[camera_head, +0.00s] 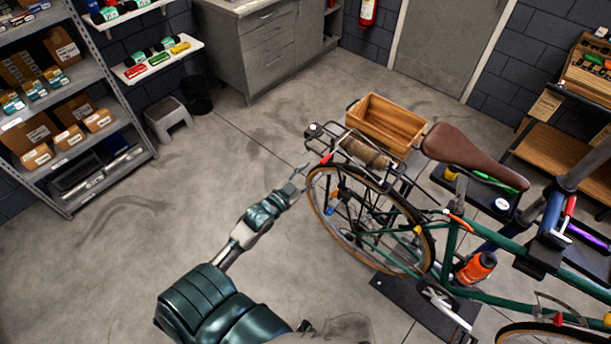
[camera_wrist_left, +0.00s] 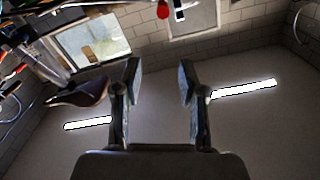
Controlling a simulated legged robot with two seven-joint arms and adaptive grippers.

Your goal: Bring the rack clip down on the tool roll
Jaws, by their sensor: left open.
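The tool roll (camera_head: 365,153), a tan-brown bundle, lies on the rear rack of the green bicycle, behind the brown saddle. The rack clip (camera_head: 322,133) seems to be the dark wire frame at the rack's rear end, standing up off the roll; its exact outline is hard to tell. My left gripper (camera_head: 302,174) is left of the rear wheel, just below and left of the rack's end, apart from the clip. In the left wrist view the left gripper (camera_wrist_left: 157,85) is open, with nothing between its fingers. My right gripper is out of view.
The saddle (camera_head: 446,157) and rear wheel (camera_head: 370,222) are close on the right. The saddle also shows in the left wrist view (camera_wrist_left: 80,93). The floor (camera_head: 190,205) to the left is clear up to the shelves.

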